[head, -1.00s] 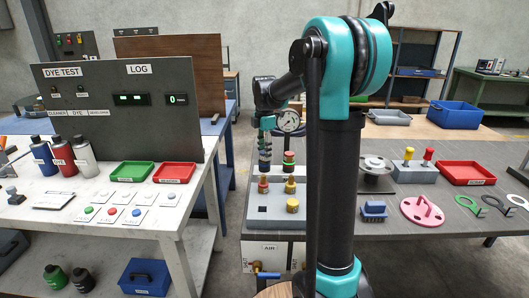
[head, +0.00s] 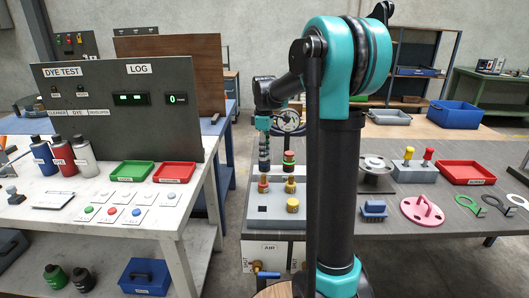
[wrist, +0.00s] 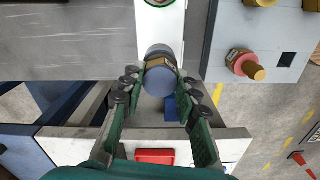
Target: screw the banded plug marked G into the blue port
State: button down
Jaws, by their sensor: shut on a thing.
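My gripper (head: 264,165) points down over the left part of the grey ported block (head: 262,212) in the head view. In the wrist view its green fingers (wrist: 161,88) are closed on the sides of a plug (wrist: 160,79) with a blue-grey round end and a brass-coloured band. Marks on the band are too small to read as a letter. Brass and red fittings (head: 264,186) show directly below the gripper in the head view; I cannot tell whether the plug touches them. I cannot make out the blue port; it may be hidden.
A red tray (head: 466,173) and a pink handled disc (head: 422,211) lie farther right. The white dye-test bench (head: 105,222) is at left.

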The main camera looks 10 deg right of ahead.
jog(key=m, duration=0.9)
jog(key=shift+f, duration=0.1)
jog(key=c, duration=1.1)
grip_release()
jog(key=shift+o, duration=0.2)
